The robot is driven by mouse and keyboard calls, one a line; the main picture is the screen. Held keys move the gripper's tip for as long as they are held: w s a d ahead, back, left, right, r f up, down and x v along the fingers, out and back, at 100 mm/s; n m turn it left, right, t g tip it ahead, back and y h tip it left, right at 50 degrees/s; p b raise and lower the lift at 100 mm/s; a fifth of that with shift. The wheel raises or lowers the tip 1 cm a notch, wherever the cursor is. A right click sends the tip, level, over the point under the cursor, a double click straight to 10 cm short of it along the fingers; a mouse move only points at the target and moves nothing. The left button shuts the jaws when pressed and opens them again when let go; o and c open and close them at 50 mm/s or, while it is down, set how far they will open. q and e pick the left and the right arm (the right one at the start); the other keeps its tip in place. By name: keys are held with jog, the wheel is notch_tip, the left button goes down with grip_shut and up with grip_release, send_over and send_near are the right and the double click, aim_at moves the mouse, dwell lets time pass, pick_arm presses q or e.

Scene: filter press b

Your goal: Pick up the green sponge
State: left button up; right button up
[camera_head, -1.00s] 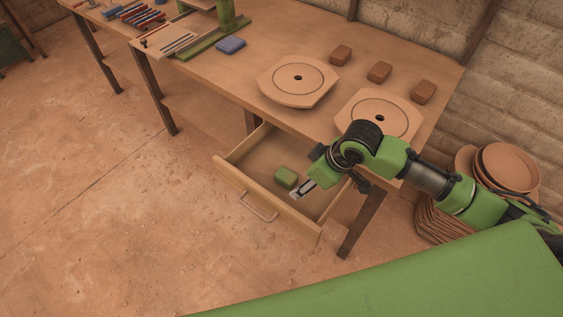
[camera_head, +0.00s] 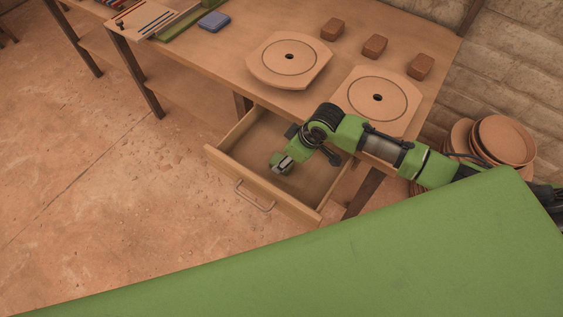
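The green sponge (camera_head: 275,158) lies in the open wooden drawer (camera_head: 232,171), toward its left part, and is partly hidden by my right gripper. My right gripper (camera_head: 284,168) reaches down into the drawer at the sponge, with its fingertips over or against it. Whether the fingers are open or closed on the sponge is too small to tell. My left gripper is not in view.
The drawer hangs open under a wooden table (camera_head: 225,60). On the table are two round-marked boards (camera_head: 290,75) (camera_head: 385,85), several brown blocks (camera_head: 375,46) and a blue sponge (camera_head: 213,22). Clay plates (camera_head: 505,138) are stacked at the right.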

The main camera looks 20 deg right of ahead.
aim_at(277, 157)
jog(key=x, duration=0.3)
jog(key=shift+w+a+f, duration=0.1)
jog(key=shift+a+f, duration=0.05)
jog(key=shift+f, duration=0.35)
jog(key=shift+c, duration=0.4)
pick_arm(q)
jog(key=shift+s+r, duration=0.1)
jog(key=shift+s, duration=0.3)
pick_arm(e)
jog(key=c, duration=1)
